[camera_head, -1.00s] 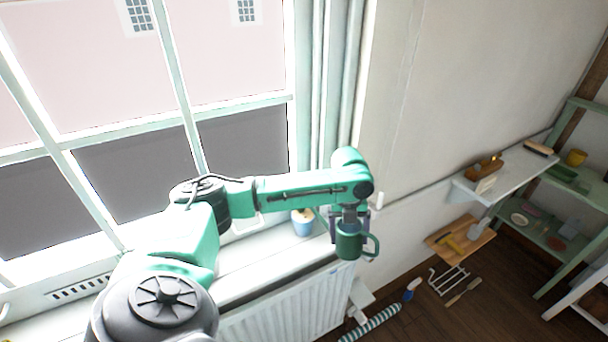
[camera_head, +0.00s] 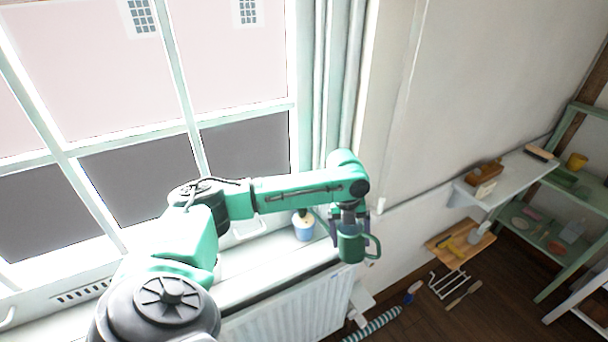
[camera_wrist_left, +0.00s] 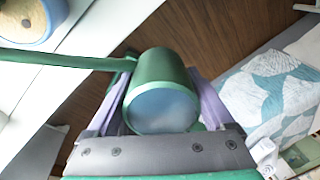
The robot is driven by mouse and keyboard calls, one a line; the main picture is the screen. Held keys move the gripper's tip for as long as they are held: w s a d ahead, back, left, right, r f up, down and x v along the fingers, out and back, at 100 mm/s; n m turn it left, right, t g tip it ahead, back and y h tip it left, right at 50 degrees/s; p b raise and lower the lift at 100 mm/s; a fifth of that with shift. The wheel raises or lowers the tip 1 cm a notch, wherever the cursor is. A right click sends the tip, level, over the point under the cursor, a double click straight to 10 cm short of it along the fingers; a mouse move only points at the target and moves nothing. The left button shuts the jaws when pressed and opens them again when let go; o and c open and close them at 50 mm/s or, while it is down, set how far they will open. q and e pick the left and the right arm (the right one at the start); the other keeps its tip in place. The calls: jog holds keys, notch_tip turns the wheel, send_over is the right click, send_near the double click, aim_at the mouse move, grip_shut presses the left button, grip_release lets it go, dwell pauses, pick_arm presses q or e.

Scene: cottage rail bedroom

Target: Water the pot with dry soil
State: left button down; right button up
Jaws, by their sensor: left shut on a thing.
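My left gripper (camera_head: 350,226) is shut on a green watering can (camera_head: 351,248). The can hangs below the gripper, past the end of the windowsill, with its handle on the right and its thin spout toward the sill. In the left wrist view the can (camera_wrist_left: 160,88) sits between the two fingers (camera_wrist_left: 160,100), its spout running left. A blue pot (camera_head: 304,231) stands on the sill just left of the can. In the left wrist view the pot (camera_wrist_left: 52,36) is at the top left, with light brown, speckled soil. My right gripper is not in view.
The white windowsill (camera_head: 240,265) runs below the window, with a radiator (camera_head: 290,308) under it. A wall shelf (camera_head: 505,180), a wooden board (camera_head: 460,243) and a green shelf unit (camera_head: 545,240) are to the right. A patterned bedcover (camera_wrist_left: 275,90) shows in the wrist view.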

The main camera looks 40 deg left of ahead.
aim_at(353, 227)
pick_arm(q)
jog(key=shift+r+h+p, duration=0.4)
jog(key=shift+r+p, duration=0.25)
jog(key=shift+p, duration=0.05)
jog(key=shift+d, duration=0.1)
dwell(1.6)
jog(key=shift+r+h+p, duration=0.3)
jog(key=shift+r+p, duration=0.05)
jog(key=shift+r, duration=0.3)
jog(key=shift+r+h+p, duration=0.65)
jog(key=shift+h, duration=0.15)
dwell(1.7)
jog(key=shift+f, duration=0.1)
dwell(0.7)
jog(key=shift+f+y, duration=0.7)
jog(key=shift+f, duration=0.1)
jog(key=shift+f+y, duration=0.3)
jog(key=shift+f, duration=0.1)
